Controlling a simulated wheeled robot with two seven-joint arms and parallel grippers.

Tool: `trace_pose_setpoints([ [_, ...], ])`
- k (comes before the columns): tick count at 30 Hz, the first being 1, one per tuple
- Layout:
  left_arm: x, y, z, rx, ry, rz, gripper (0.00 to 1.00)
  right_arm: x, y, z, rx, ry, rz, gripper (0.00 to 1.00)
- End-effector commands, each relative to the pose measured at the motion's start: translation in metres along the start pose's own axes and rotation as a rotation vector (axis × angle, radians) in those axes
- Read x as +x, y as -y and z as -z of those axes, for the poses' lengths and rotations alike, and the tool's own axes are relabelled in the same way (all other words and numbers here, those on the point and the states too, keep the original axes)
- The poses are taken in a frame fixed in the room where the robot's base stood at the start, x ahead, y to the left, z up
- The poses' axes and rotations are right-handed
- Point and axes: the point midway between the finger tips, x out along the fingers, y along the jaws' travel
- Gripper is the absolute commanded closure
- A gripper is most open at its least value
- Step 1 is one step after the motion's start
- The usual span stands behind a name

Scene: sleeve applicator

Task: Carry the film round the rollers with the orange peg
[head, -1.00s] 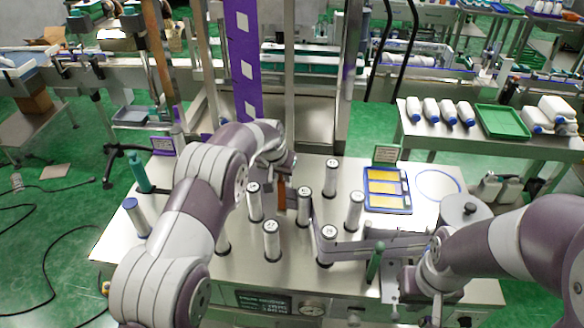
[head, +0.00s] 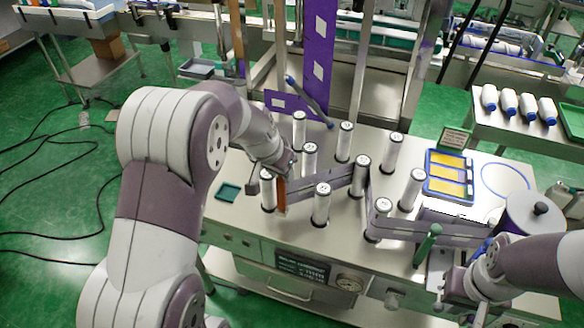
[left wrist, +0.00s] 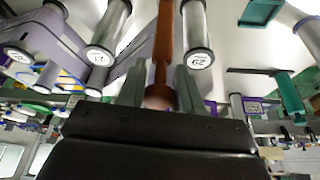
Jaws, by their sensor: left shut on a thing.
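My left gripper (head: 284,166) is shut on the orange peg (head: 281,196), low over the machine top. The peg also shows in the left wrist view (left wrist: 163,35), upright between the fingers. The peg stands just right of the leftmost roller (head: 268,190) and left of a front roller (head: 321,205). The greyish-purple film (head: 335,181) runs from the peg behind that front roller to the middle roller (head: 361,176), then toward the front right roller (head: 377,220) and on to the right. My right gripper (head: 462,287) is at the right front; its fingers are unclear.
More rollers stand behind, at back left (head: 300,130) and back right (head: 394,151). A green-handled peg (head: 427,245) stands by the right gripper. A small green tray (head: 229,192) lies left.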

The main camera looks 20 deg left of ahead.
Motion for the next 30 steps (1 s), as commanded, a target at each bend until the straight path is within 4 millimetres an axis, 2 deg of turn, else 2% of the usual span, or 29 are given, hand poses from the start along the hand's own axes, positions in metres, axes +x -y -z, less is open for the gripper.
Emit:
trace_pose_setpoints([
  [6, 0.000, 0.003, -0.001, -0.001, -0.001, 0.001, 1.00, 0.002, 0.000, 0.000, 0.000, 0.000, 0.000, 1.00],
  [13, -0.008, 0.032, -0.028, -0.004, -0.001, 0.003, 1.00, 0.027, 0.000, -0.003, 0.000, 0.000, 0.000, 1.00],
  [24, -0.013, 0.040, -0.031, 0.000, -0.001, 0.001, 1.00, 0.027, 0.000, -0.003, 0.000, 0.000, 0.000, 1.00],
  [26, -0.012, 0.049, -0.029, -0.002, -0.001, 0.002, 1.00, 0.030, 0.000, -0.003, 0.000, 0.000, 0.000, 1.00],
  [30, -0.009, 0.081, -0.024, -0.004, -0.001, 0.002, 1.00, 0.035, 0.000, -0.004, 0.000, 0.000, 0.000, 1.00],
])
